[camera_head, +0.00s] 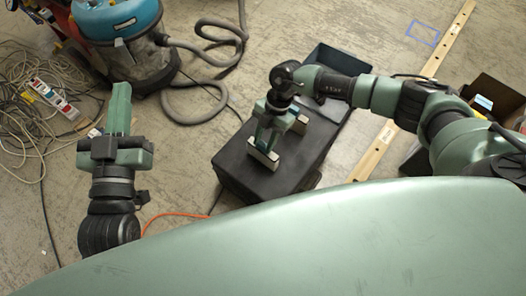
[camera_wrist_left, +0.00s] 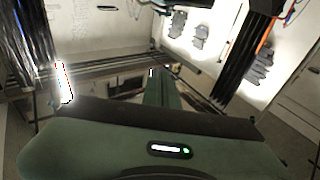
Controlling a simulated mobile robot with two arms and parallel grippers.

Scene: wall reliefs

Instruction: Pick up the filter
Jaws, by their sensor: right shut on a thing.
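My right gripper (camera_head: 281,143) points down over a black box (camera_head: 236,160) in the middle of the head view. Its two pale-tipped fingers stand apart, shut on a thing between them. I take this thing to be the filter; it is mostly hidden by the gripper and hard to tell from the dark box top. I cannot tell whether it touches the box. My left gripper (camera_head: 119,100) is at the left, away from the box, with its green fingers together and empty. They also show as one green bar in the left wrist view (camera_wrist_left: 160,88).
A blue and grey vacuum cleaner (camera_head: 125,45) with a grey hose (camera_head: 205,75) stands behind, at upper left. Tangled cables (camera_head: 40,130) and a power strip (camera_head: 50,98) lie at far left. A wooden beam (camera_head: 405,100) and an open dark carton (camera_head: 492,100) are at right.

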